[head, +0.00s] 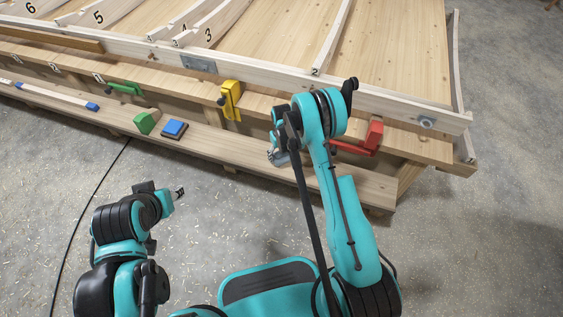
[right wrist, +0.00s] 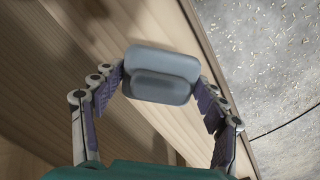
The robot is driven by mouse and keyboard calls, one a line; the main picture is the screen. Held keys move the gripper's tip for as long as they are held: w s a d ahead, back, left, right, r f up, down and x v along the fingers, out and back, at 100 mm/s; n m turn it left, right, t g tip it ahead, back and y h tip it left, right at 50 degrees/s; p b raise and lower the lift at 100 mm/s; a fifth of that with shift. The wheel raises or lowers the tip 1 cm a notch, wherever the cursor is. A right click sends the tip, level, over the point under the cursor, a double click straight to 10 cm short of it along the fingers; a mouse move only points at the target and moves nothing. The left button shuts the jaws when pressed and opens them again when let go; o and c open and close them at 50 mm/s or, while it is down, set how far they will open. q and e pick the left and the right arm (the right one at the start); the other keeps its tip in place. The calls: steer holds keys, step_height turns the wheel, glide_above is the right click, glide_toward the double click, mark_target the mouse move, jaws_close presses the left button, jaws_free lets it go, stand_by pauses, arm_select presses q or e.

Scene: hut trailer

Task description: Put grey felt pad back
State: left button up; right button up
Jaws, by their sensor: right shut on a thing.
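A grey felt pad (right wrist: 160,62), a rounded block in two layers, sits between the fingers of my right gripper (right wrist: 160,82) in the right wrist view. The right gripper is shut on it, one finger at each side. Pale wooden planks lie beneath the pad; I cannot tell whether it touches them. In the head view the right gripper (head: 278,155) is at the low wooden ledge (head: 210,146), partly hidden by my own arm. My left gripper (head: 178,192) is over the concrete floor, away from the bench; its fingers are too small to read.
A blue pad (head: 174,129) and a green block (head: 145,122) rest on the ledge to the left. Yellow (head: 231,99), red (head: 372,139) and green (head: 125,88) clamp-like pieces sit along the bench side. A black cable (head: 88,205) crosses the floor.

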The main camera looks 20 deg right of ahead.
mark_target(282, 160)
step_height(282, 160, down, 4)
steer(key=shift+w+a+f+b, duration=0.1)
steer(key=shift+f+b, duration=0.1)
steer(key=shift+b, duration=0.85)
steer(key=shift+r, duration=0.15)
steer(key=o, duration=1.2)
